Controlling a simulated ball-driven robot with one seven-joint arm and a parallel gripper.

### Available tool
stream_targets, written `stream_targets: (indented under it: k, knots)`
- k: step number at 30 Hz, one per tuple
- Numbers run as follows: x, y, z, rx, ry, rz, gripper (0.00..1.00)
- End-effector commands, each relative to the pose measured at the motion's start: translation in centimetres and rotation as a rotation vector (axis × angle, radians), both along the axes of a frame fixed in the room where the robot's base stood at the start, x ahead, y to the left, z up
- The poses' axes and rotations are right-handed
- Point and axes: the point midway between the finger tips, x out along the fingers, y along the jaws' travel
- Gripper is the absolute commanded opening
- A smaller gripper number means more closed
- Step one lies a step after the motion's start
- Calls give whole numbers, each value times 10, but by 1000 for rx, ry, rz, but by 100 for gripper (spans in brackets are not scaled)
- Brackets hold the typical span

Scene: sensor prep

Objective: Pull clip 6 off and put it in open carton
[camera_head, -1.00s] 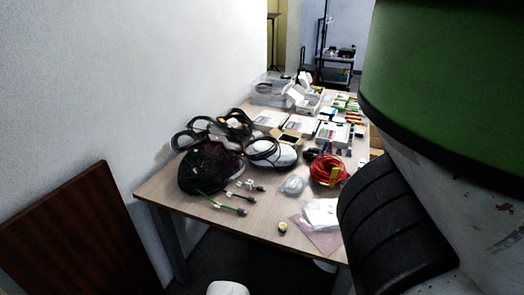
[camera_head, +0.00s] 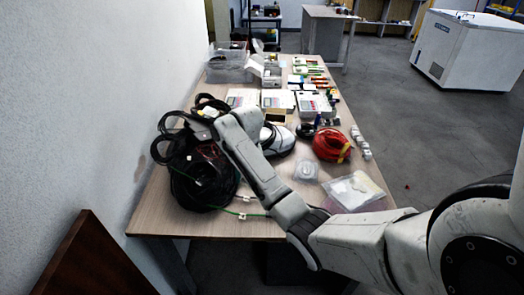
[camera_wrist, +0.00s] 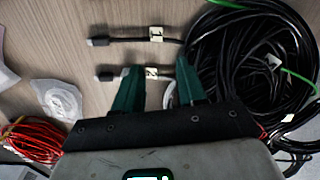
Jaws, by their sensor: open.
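I can read no 6 on any clip. In the head view small pale tags (camera_head: 243,198) lie on cables near the table's front edge, and my arm hides part of the cables. A white carton with raised flaps (camera_head: 271,72) stands at the back of the table.
A black cable coil (camera_wrist: 250,70) lies right of my fingers. A red cable coil (camera_head: 331,144) and a clear bag (camera_head: 355,191) lie right of my arm. A clear bin (camera_head: 226,66) stands at the back left, by the wall.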

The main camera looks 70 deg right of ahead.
Motion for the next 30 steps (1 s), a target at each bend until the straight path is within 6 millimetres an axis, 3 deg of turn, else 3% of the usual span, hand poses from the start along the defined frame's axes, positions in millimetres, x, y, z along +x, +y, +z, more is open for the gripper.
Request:
stream_targets:
  k: [1,3,6,11,30]
  knots:
    - [-6,-26,14,-9,12,-52,40]
    - [-13,-49,24,-16,29,-104,40]
    - [-20,-68,34,-20,41,-152,40]
    - [-25,-77,32,-22,50,-175,40]
    - [-25,-77,-61,-24,49,-173,40]
